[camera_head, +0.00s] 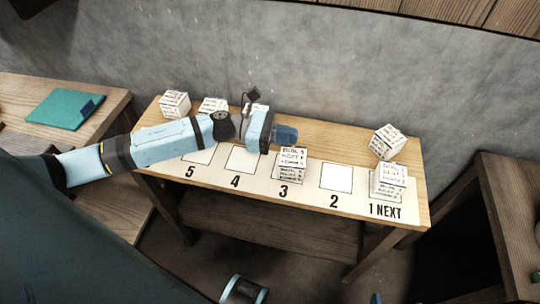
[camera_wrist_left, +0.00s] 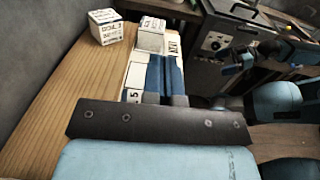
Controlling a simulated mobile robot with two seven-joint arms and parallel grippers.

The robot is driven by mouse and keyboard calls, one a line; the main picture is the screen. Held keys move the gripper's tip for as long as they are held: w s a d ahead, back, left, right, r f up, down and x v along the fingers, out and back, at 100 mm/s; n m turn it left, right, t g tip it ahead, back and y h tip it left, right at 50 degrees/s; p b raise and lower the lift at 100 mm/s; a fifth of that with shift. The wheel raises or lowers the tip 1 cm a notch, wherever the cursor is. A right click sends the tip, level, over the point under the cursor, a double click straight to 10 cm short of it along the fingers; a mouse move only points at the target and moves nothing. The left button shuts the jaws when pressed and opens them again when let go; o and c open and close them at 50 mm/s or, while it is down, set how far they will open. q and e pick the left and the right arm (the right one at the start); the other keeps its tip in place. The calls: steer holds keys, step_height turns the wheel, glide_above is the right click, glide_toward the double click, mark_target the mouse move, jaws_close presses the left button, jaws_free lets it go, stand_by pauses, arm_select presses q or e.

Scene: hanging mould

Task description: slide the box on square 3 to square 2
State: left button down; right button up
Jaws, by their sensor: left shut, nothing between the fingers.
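The white printed box (camera_head: 291,163) stands upright on square 3, towards the front of the wooden bench. Square 2 (camera_head: 336,177), just right of it, is bare. My left gripper (camera_head: 285,135) is shut and empty, right behind the box's upper edge; I cannot tell whether it touches. In the left wrist view its blue fingers (camera_wrist_left: 165,75) lie together over the white number strip. Which part of the box on square 3 shows there is unclear.
Another printed box (camera_head: 388,181) stands on square 1, right of square 2. Squares 4 (camera_head: 242,158) and 5 are bare.

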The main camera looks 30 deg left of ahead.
arm_select(q)
steer(key=v, duration=0.6)
glide_toward(292, 161)
steer(key=w+d, duration=0.1)
steer(key=w+d+f, duration=0.1)
steer(key=shift+d+f, duration=0.15)
steer(key=shift+d, duration=0.15)
steer(key=shift+d+p, duration=0.2)
steer(key=shift+p, duration=0.25)
steer(key=shift+w+d, duration=0.1)
steer(key=shift+d, duration=0.2)
